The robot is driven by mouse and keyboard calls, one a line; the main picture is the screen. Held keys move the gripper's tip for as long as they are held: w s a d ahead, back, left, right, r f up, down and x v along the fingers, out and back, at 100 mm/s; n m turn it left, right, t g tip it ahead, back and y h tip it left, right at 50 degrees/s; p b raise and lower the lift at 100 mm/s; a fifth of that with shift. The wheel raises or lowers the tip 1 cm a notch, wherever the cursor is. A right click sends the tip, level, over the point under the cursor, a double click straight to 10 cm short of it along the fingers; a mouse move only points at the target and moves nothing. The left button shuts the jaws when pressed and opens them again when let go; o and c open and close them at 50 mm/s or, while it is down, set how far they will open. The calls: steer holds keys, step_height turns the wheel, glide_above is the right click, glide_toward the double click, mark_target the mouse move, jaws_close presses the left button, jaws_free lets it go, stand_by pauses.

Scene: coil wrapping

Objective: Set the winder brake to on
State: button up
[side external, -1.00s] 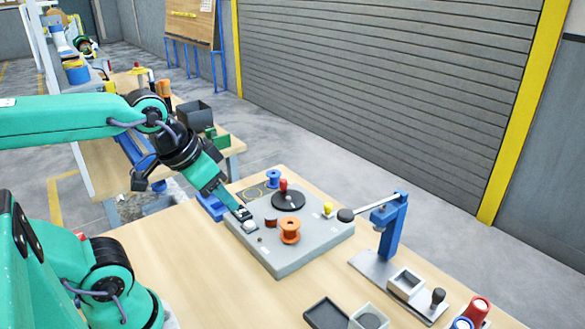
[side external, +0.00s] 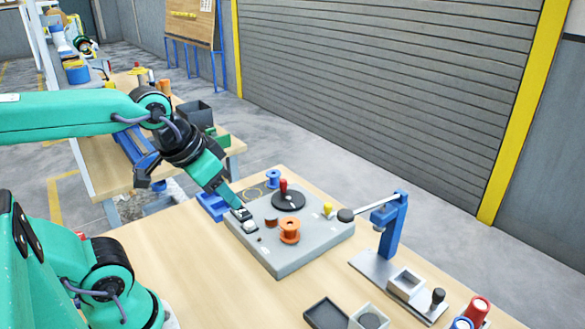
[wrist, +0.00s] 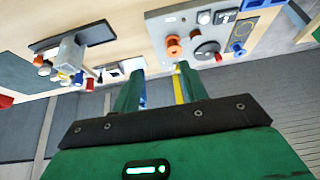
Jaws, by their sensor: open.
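The grey winder base (side external: 285,255) sits on the wooden table and also shows in the wrist view (wrist: 165,22). Two small black-framed switches with pale rockers are at its left edge: the nearer switch (side external: 249,226) and the farther switch (side external: 241,214). In the wrist view they are one switch (wrist: 204,17) and another (wrist: 225,16). I cannot tell which is the brake or how either is set. My gripper (side external: 235,206) is just above the farther switch; contact cannot be told. In the wrist view my gripper (wrist: 160,68) has its fingers apart, with nothing between them.
A blue lever press (side external: 388,225) stands at right.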

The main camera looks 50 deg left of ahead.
steer(key=w+r+g, duration=0.1)
steer(key=w+r, duration=0.1)
steer(key=w, duration=0.5)
steer(key=n+g, duration=0.3)
steer(key=g, duration=0.2)
glide_above(329, 205)
steer(key=shift+a+f, duration=0.15)
steer(key=shift+f, duration=6.25)
steer(key=shift+f, duration=0.15)
steer(key=shift+f, duration=3.75)
jaws_close()
